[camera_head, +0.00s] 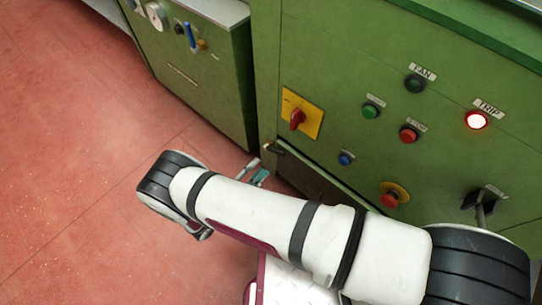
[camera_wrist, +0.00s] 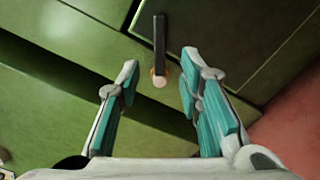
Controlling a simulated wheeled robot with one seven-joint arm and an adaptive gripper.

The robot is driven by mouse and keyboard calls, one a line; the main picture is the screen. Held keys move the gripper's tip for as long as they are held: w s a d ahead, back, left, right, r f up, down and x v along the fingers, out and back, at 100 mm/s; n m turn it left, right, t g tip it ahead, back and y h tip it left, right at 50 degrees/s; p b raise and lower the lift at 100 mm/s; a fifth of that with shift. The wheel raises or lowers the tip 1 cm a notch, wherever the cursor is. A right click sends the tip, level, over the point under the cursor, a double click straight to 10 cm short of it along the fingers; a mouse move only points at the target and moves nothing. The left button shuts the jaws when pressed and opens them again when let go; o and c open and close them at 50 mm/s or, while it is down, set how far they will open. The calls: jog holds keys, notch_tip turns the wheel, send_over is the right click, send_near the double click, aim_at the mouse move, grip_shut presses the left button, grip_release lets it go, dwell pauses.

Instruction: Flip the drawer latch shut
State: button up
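The latch (camera_head: 273,148) is a short dark bar with a pale tip, on the green cabinet front near the top left corner of a darker panel (camera_head: 318,182), which looks like the drawer front. In the wrist view the latch (camera_wrist: 159,38) is a black bar with a pale round end and an orange-brown bit behind it. My gripper (camera_wrist: 160,62) is open and empty, with teal pads. The latch's pale end appears between the two fingertips in that view; I cannot tell whether they touch it. In the head view my gripper (camera_head: 258,174) is just below the latch, partly hidden by my arm.
Above the latch sit a red rotary switch on a yellow plate (camera_head: 302,116), several push buttons and a lit red TRIP lamp (camera_head: 476,120). Another green cabinet (camera_head: 200,75) stands at left. Open red floor (camera_head: 70,150) lies left of my arm.

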aim_at(274, 152)
jog(key=b+x, duration=0.1)
jog(key=x, duration=0.6)
jog(key=shift+c, duration=0.5)
grip_shut()
